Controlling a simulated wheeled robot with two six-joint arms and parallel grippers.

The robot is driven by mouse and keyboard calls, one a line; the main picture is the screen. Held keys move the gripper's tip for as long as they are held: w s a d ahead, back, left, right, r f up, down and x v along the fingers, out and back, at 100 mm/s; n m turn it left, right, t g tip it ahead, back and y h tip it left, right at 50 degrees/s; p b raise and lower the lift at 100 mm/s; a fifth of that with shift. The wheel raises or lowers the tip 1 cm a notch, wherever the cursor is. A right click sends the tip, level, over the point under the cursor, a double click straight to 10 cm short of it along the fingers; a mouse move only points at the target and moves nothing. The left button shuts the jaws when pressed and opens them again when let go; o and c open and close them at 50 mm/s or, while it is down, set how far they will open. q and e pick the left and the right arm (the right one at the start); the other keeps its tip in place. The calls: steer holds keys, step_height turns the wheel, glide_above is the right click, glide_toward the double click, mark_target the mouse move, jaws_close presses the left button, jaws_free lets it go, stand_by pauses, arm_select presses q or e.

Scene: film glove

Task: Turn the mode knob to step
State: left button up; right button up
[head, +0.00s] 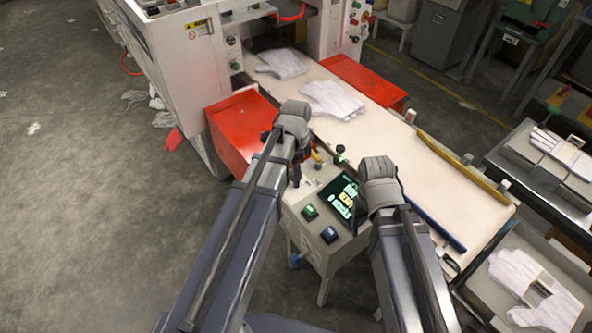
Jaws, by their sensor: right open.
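A white conveyor (400,165) with white gloves (331,99) runs behind the panel from a large machine (172,50). Red guards (240,122) flank it. Trays with gloves (520,272) stand at right. The floor (90,210) at left is mostly clear.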

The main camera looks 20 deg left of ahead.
arm_select(q)
steer(key=shift+r, duration=0.15)
step_height(320, 180, up, 8)
steer(key=p, duration=0.8)
steer(key=shift+f, duration=0.2)
steer(key=shift+s+d, duration=0.25)
steer(key=s+d+n+y, duration=0.1)
steer(key=s+d+n, duration=0.9)
steer(key=s, duration=0.3)
steer(key=shift+d, duration=0.25)
steer(key=shift+s, duration=0.1)
